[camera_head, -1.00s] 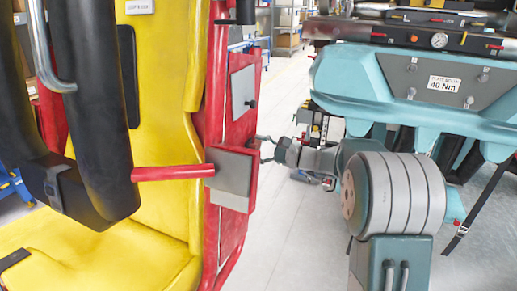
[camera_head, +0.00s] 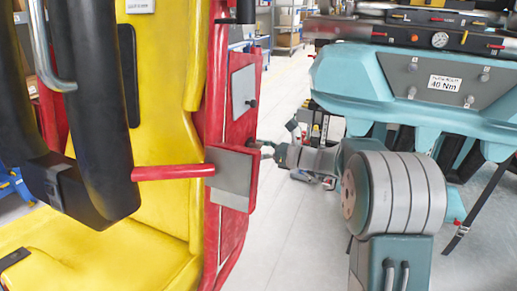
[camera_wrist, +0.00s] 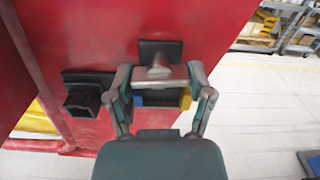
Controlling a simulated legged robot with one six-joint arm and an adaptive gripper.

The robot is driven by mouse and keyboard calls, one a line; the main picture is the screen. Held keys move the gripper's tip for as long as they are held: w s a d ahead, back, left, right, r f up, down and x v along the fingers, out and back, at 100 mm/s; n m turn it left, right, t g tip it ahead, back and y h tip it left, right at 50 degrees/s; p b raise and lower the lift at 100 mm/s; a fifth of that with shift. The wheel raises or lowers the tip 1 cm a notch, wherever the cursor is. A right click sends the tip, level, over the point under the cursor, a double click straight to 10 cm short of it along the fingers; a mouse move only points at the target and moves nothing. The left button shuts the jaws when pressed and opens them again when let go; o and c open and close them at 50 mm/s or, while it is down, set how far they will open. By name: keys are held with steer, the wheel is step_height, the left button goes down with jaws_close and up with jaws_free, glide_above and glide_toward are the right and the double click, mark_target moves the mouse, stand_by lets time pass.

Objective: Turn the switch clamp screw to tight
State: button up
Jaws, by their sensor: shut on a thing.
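The switch clamp screw (camera_wrist: 159,68) shows in the wrist view as a grey knob in front of a small black plate on the red side panel (camera_wrist: 85,25). My gripper (camera_wrist: 160,76) has its two fingers on either side of the screw and is shut on it. A blue piece (camera_wrist: 138,100) and a yellow piece (camera_wrist: 186,98) show between the fingers, below the screw. In the head view my gripper (camera_head: 266,149) reaches the right edge of the red seat frame (camera_head: 229,125). The screw is too small or hidden to make out there.
A black square socket (camera_wrist: 84,98) juts from the panel left of my gripper. The yellow seat (camera_head: 160,110) with black restraints (camera_head: 95,130) fills the left of the head view. A teal machine (camera_head: 420,100) stands at the right. Bare floor (camera_head: 295,235) lies between.

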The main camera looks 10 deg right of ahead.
steer(key=shift+f, duration=0.25)
steer(key=o, duration=1.1)
steer(key=shift+w, duration=0.1)
steer(key=shift+r, duration=0.1)
steer(key=v, duration=1.2)
